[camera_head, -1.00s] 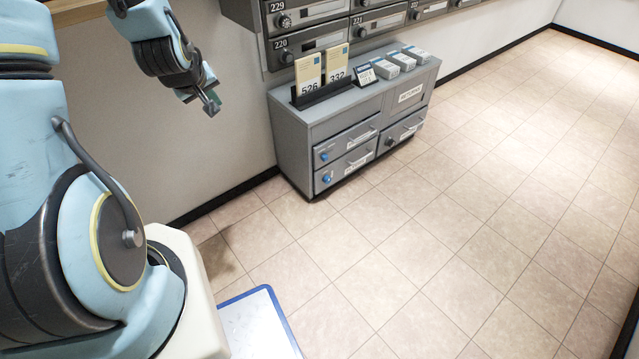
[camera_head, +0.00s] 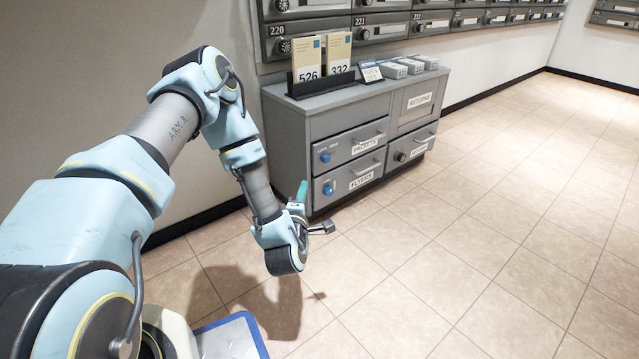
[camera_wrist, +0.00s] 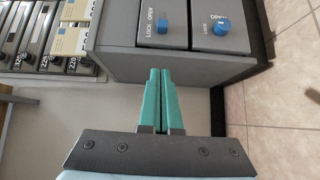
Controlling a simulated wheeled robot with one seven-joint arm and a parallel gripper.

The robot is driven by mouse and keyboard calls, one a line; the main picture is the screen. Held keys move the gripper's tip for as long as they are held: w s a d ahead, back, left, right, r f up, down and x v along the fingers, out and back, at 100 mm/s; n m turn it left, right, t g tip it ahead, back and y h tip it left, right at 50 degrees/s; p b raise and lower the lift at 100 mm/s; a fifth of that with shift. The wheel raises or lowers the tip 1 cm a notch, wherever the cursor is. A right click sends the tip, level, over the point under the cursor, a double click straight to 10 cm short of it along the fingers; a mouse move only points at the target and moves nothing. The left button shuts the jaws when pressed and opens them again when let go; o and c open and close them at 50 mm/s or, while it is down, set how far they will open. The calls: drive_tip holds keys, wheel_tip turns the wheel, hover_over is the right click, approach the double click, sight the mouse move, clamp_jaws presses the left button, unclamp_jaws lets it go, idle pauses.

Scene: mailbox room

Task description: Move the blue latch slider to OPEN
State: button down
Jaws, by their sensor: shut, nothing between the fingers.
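The blue latch slider (camera_head: 325,157) is a small blue piece at the left of the upper drawer, marked PACKETS (camera_head: 362,146). In the wrist view the slider (camera_wrist: 163,26) sits beside the word LOCK, with OPEN printed farther up. A larger round blue knob (camera_head: 328,189) is on the lower drawer, marked FLYERS; it also shows in the wrist view (camera_wrist: 221,26). My gripper (camera_head: 302,187) has teal fingers and is in front of the cabinet's left end, apart from the slider. In the wrist view the fingers (camera_wrist: 161,72) are shut and empty.
The grey cabinet (camera_head: 287,140) stands against the wall under the mailboxes (camera_head: 385,27). Cards in a black rack (camera_head: 318,86), a small sign and pale boxes (camera_head: 393,69) are on top. A dark knob (camera_head: 401,157) is on the right drawer. The tiled floor (camera_head: 450,240) in front is clear.

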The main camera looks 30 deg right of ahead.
drive_tip(key=shift+s+f, duration=0.15)
drive_tip(key=b, duration=0.4)
approach(321, 159)
drive_tip(key=w+a, duration=0.1)
drive_tip(key=w, duration=0.3)
drive_tip(key=d, duration=0.1)
drive_tip(key=d+b, duration=0.2)
drive_tip(key=shift+w+d+f, duration=0.1)
drive_tip(key=shift+w+f, duration=0.05)
drive_tip(key=shift+w, duration=0.15)
drive_tip(key=shift+w+d, duration=0.1)
drive_tip(key=shift+d, duration=0.4)
